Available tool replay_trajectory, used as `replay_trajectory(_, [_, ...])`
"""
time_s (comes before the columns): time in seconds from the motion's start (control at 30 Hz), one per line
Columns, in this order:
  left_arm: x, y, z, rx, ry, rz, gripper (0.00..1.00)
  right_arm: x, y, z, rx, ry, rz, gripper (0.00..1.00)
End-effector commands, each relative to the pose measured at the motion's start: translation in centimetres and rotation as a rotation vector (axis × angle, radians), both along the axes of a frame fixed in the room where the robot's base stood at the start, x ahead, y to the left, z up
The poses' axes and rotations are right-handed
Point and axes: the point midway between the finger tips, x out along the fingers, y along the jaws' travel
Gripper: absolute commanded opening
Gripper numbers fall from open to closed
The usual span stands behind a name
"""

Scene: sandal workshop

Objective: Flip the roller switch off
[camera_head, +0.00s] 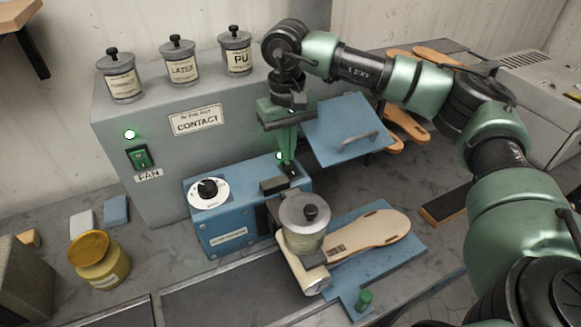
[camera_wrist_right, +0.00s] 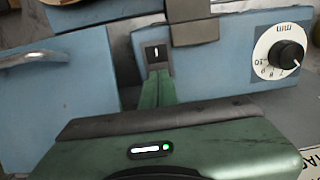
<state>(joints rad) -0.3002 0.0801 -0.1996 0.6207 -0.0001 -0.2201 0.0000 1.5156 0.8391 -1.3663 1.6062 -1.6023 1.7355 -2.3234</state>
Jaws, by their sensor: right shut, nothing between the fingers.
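The roller switch (camera_head: 292,169) is a small dark rocker on top of the blue machine box (camera_head: 240,178). In the right wrist view the switch (camera_wrist_right: 156,53) shows a white "I" mark on its face. A green lamp (camera_head: 281,156) glows beside it in the head view. My right gripper (camera_head: 288,160) points down with its fingers shut and empty, its tips right at the switch. In the wrist view the green fingertips (camera_wrist_right: 157,76) reach the switch's near edge; I cannot tell whether they touch. My left gripper is not in view.
A dial (camera_head: 208,192) sits left of the switch. A lidded pot (camera_head: 305,222) stands in front, above a pale roller (camera_head: 303,274). A sandal sole (camera_head: 370,236) lies on a blue board (camera_head: 404,254). A blue panel with a handle (camera_head: 345,128) is close to the gripper's right. The grey cabinet (camera_head: 165,165) has a lit fan switch (camera_head: 139,157).

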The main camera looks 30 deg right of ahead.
Motion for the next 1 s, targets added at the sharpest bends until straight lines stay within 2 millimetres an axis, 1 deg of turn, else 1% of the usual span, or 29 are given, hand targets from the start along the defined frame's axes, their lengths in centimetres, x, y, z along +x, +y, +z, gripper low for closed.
replay_trajectory(1.0, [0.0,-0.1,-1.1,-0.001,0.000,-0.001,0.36,0.0,0.0,-1.5,0.000,0.001,0.000,0.00])
